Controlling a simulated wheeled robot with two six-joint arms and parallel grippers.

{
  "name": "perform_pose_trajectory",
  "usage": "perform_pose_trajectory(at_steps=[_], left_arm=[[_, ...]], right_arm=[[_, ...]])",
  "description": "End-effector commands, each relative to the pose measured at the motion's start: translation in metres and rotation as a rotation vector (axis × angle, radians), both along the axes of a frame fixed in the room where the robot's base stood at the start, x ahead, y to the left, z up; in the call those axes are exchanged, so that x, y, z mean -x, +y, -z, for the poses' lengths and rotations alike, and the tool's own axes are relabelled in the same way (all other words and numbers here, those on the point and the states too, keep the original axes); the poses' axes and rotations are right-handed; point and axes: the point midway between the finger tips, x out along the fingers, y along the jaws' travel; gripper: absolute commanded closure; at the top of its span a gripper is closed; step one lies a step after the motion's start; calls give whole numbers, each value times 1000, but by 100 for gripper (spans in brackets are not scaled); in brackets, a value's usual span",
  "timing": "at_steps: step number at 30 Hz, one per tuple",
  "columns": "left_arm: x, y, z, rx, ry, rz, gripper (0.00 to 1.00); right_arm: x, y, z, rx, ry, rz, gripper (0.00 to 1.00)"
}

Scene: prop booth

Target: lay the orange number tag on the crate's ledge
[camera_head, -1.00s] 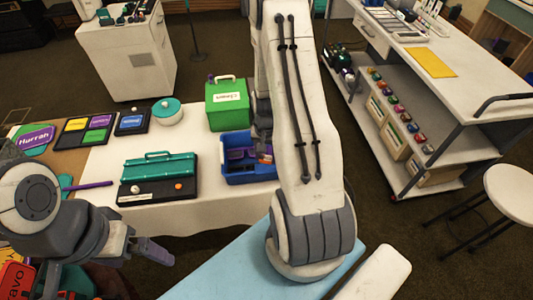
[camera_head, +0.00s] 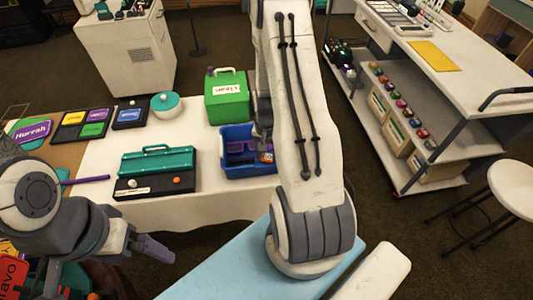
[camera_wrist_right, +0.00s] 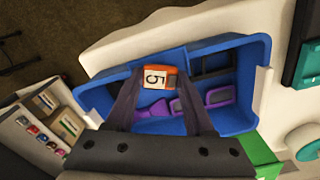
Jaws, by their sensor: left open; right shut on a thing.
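The orange number tag (camera_wrist_right: 170,77) shows a white face with a 5 in the right wrist view. My right gripper (camera_wrist_right: 157,92) is shut on it, its dark fingers on either side. They are over the blue crate (camera_wrist_right: 240,58), near one long wall; whether the tag touches the crate cannot be told. In the head view the crate (camera_head: 235,172) stands at the table's right end, and my right arm hides part of it and most of my right gripper (camera_head: 265,143). My left gripper (camera_head: 152,247) is open and empty, in front of the table, away from the crate.
Purple items (camera_wrist_right: 215,96) lie inside the crate. A green box (camera_head: 227,106) stands behind it, and a black case with a teal lid (camera_head: 155,172) is to its left. A white shelf cart (camera_head: 440,110) and a stool (camera_head: 513,188) are at the right.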

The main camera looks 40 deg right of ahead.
Motion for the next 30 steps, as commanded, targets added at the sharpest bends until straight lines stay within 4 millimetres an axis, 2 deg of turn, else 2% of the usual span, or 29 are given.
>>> perform_pose_trajectory(at_steps=[3, 4, 6, 15, 19, 23, 30], left_arm=[[0, 0, 3, 0, 0, 0, 0], [0, 0, 2, 0, 0, 0, 0], [0, 0, 2, 0, 0, 0, 0], [0, 0, 2, 0, 0, 0, 0], [0, 0, 3, 0, 0, 0, 0], [0, 0, 6, 0, 0, 0, 0], [0, 0, 10, 0, 0, 0, 0]], right_arm=[[0, 0, 3, 0, 0, 0, 100], [0, 0, 2, 0, 0, 0, 35], [0, 0, 2, 0, 0, 0, 12], [0, 0, 2, 0, 0, 0, 12], [-1, 0, -6, 1, -2, 0, 12], [-1, -1, -26, 3, -6, 0, 12], [-1, -1, -72, 3, -5, 0, 12]])
